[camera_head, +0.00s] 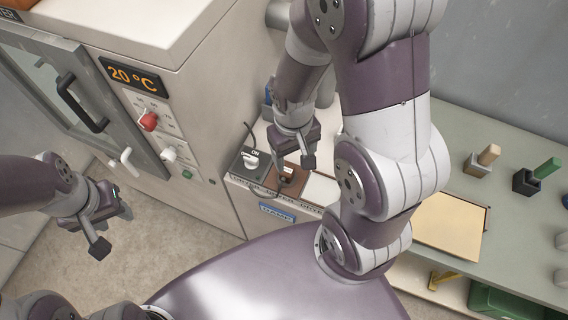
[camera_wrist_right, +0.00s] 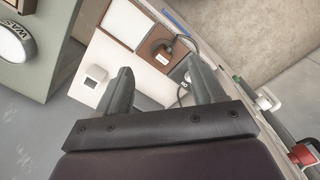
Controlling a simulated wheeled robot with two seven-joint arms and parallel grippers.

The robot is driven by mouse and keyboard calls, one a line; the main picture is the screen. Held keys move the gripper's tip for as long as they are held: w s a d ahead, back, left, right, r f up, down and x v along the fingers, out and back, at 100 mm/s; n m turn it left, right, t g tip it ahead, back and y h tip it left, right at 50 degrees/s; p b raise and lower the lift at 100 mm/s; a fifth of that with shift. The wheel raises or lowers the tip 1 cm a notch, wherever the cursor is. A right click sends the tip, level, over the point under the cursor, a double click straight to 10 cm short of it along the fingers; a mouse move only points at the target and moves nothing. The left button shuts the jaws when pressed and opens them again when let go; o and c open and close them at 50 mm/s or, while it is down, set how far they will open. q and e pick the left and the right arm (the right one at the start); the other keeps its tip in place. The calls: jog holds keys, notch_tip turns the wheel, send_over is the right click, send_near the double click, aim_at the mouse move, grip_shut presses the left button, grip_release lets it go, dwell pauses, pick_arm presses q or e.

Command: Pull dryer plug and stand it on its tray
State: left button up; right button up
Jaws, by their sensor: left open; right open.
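A dark plug with a pale label (camera_wrist_right: 162,59) sits on a brown square plate (camera_wrist_right: 152,38) in the right wrist view. Its dark cable runs off to the upper right. In the head view the plug (camera_head: 286,181) is partly hidden below my right gripper (camera_head: 292,165). I cannot tell whether the brown plate is the tray or a socket. My right gripper is open and empty above the plate; its two fingers show apart in the right wrist view (camera_wrist_right: 163,88). My left gripper (camera_head: 113,231) is open and empty, off to the left over the floor.
A dark panel with a white ON knob (camera_head: 251,161) adjoins the brown plate. The cabinet (camera_head: 190,80) with a 20 °C display stands to the left. A tan board (camera_head: 452,226) and several pegged blocks lie on the green bench (camera_head: 490,130) at right.

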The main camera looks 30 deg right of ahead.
jog(key=d+p, duration=0.1)
jog(key=p, duration=0.2)
jog(key=m+p, duration=0.6)
jog(key=m, duration=0.2)
send_over(287, 169)
jog(key=s, duration=0.1)
jog(key=f, duration=0.9)
jog(key=shift+d+f, duration=0.15)
jog(key=shift+d, duration=0.1)
jog(key=shift+w+a+m, duration=0.2)
jog(key=shift+w+m, duration=0.05)
jog(key=shift+m, duration=0.35)
pick_arm(q)
notch_tip(287, 169, up, 10)
jog(key=shift+w+a+r, duration=0.2)
jog(key=shift+a, duration=0.05)
pick_arm(e)
jog(key=shift+w+a+m, duration=0.2)
jog(key=shift+w+m, duration=0.05)
jog(key=shift+m, duration=0.15)
pick_arm(q)
jog(key=shift+s+d, duration=0.1)
jog(key=shift+d, duration=0.05)
pick_arm(e)
jog(key=shift+s+d+f, duration=0.1)
jog(key=shift+d+f, duration=0.05)
jog(key=shift+f, duration=0.05)
